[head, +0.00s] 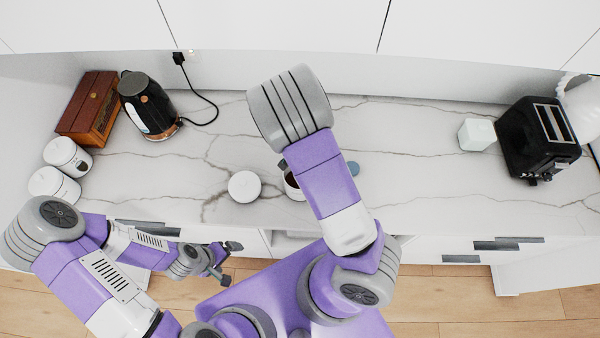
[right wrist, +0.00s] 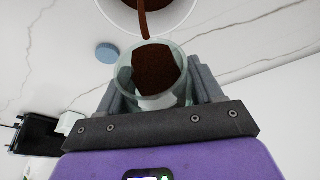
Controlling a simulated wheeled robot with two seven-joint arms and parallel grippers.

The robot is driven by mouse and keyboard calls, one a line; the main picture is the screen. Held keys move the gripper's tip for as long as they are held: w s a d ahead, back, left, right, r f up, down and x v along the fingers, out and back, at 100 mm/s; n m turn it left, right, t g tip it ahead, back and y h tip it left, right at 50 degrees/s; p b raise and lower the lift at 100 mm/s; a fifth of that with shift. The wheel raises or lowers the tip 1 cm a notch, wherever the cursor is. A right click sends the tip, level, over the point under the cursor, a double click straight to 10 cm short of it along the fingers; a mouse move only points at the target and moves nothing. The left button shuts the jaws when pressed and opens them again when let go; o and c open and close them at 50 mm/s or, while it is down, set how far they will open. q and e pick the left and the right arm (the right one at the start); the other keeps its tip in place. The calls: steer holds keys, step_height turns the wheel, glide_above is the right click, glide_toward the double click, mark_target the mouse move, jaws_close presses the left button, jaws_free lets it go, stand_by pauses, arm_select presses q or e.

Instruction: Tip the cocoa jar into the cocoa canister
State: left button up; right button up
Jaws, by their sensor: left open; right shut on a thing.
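The glass cocoa jar (right wrist: 128,72) is between the fingers of my right gripper (right wrist: 157,92), which is shut on it. The jar is tilted, its mouth towards the white cocoa canister (right wrist: 183,20). Brown cocoa (right wrist: 142,24) runs in a stream from the jar into the canister. Some cocoa is still inside the jar. In the head view the open canister (head: 290,192) shows partly behind my right arm, which hides the right gripper and jar. My left gripper (head: 229,263) is open and empty, in front of the counter edge.
A white round lid (head: 244,186) lies left of the canister and a blue lid (head: 352,169) right of it. White canisters (head: 67,155), a wooden box (head: 90,108) and a kettle (head: 148,105) stand left. A white box (head: 477,134) and toaster (head: 540,140) stand right.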

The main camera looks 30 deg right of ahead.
steer(key=shift+s+a+r+t+h, duration=0.1)
steer(key=shift+r+t+h, duration=0.3)
steer(key=shift+h, duration=0.25)
steer(key=shift+r+t+h, duration=0.25)
steer(key=shift+t+h, duration=0.25)
steer(key=shift+h, duration=0.15)
stand_by(2.2)
steer(key=shift+f+g+y, duration=0.35)
steer(key=shift+g+y, duration=0.25)
steer(key=shift+y, duration=0.3)
steer(key=shift+d+f+g+y, duration=0.25)
steer(key=shift+f+g+y, duration=0.15)
steer(key=shift+y, duration=0.1)
steer(key=shift+a+f+g+y+b, duration=0.2)
steer(key=shift+f+g+y+b, duration=0.25)
steer(key=shift+y, duration=0.45)
steer(key=shift+f+g+y, duration=0.1)
steer(key=shift+g+y, duration=0.25)
steer(key=shift+y, duration=0.05)
steer(key=shift+a, duration=0.1)
